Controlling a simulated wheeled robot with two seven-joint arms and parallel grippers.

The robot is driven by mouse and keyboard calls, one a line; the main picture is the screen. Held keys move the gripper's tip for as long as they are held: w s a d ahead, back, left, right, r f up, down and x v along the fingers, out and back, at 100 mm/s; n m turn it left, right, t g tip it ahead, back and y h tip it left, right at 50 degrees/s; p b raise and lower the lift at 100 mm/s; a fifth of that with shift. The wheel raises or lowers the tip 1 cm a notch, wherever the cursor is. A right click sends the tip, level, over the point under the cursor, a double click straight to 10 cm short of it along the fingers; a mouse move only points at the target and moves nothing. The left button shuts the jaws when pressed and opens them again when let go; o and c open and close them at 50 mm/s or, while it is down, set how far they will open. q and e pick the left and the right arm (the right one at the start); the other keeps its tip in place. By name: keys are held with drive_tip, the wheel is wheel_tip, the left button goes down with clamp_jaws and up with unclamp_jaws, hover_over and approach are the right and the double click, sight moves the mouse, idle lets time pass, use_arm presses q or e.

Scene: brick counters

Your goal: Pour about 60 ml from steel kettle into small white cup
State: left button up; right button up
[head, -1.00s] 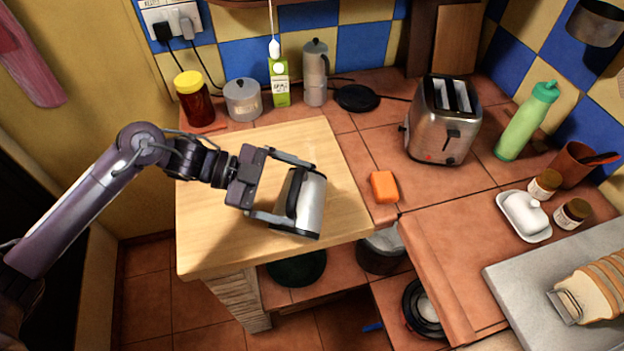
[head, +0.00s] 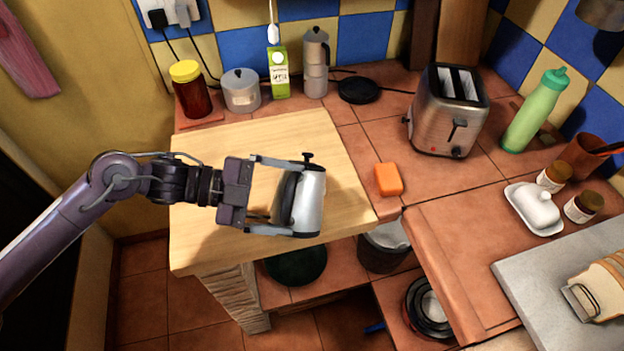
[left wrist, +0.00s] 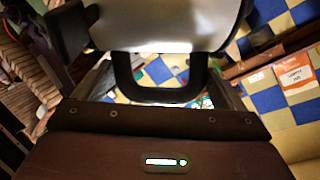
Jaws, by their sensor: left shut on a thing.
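The steel kettle (head: 311,203) has a bright metal body, a dark handle on its left side and a dark lid knob on top. It looks close to upright over the wooden board. My left gripper (head: 305,199) is shut on it, one finger on its far side and one on its near side. In the left wrist view, the kettle's pale body (left wrist: 160,25) fills the top, with its black handle (left wrist: 160,94) below. I cannot tell whether its base touches the board. I see no small white cup; the kettle and gripper hide part of the board. My right gripper is not in view.
The wooden board (head: 215,240) is otherwise clear. Behind it stand a yellow-lidded jar (head: 191,92), a grey pot (head: 240,92), a green carton (head: 279,75) and a moka pot (head: 315,65). An orange block (head: 388,179) and a toaster (head: 447,110) are to the right.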

use_arm(q)
drive_tip(key=shift+s+f+t, duration=0.15)
drive_tip(key=shift+s+t, duration=0.05)
drive_tip(key=shift+t, duration=0.1)
drive_tip(key=shift+m, duration=0.3)
drive_tip(key=shift+s+f+b, duration=0.15)
drive_tip(key=shift+b, duration=0.4)
drive_tip(key=shift+s+a, duration=0.1)
drive_tip(key=shift+m, duration=0.3)
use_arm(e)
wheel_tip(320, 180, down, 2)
use_arm(q)
drive_tip(key=shift+r, duration=0.2)
drive_tip(key=shift+f, duration=0.15)
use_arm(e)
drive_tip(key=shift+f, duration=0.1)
